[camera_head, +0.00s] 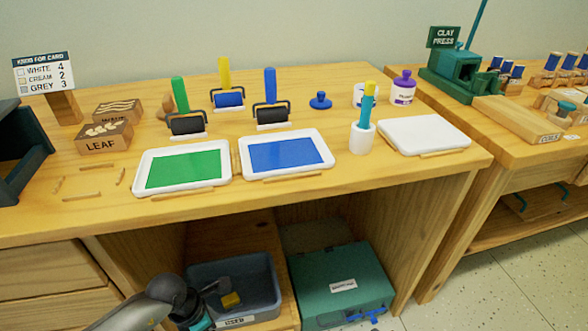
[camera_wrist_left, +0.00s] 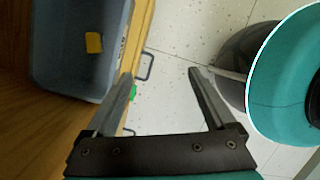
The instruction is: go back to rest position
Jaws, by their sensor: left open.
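My left arm comes in at the bottom left of the head view. Its gripper (camera_head: 214,288) is low, in front of the grey-blue bin under the table, and partly hidden by its own wrist. In the left wrist view the left gripper (camera_wrist_left: 160,77) has its two fingers wide apart, with only floor between them. It is open and empty. The bin (camera_wrist_left: 112,22) lies to the left of the fingers there, with a yellow block (camera_wrist_left: 94,43) inside. The block also shows in the head view (camera_head: 231,300). My right gripper is not in view.
The bin (camera_head: 270,283) stands on the wooden shelf beside a teal case (camera_head: 345,262). The wooden tabletop (camera_head: 95,218) overhangs them. On it are green (camera_head: 183,169) and blue (camera_head: 285,154) ink trays, rollers and a white slab (camera_head: 424,135). Tiled floor is clear at right.

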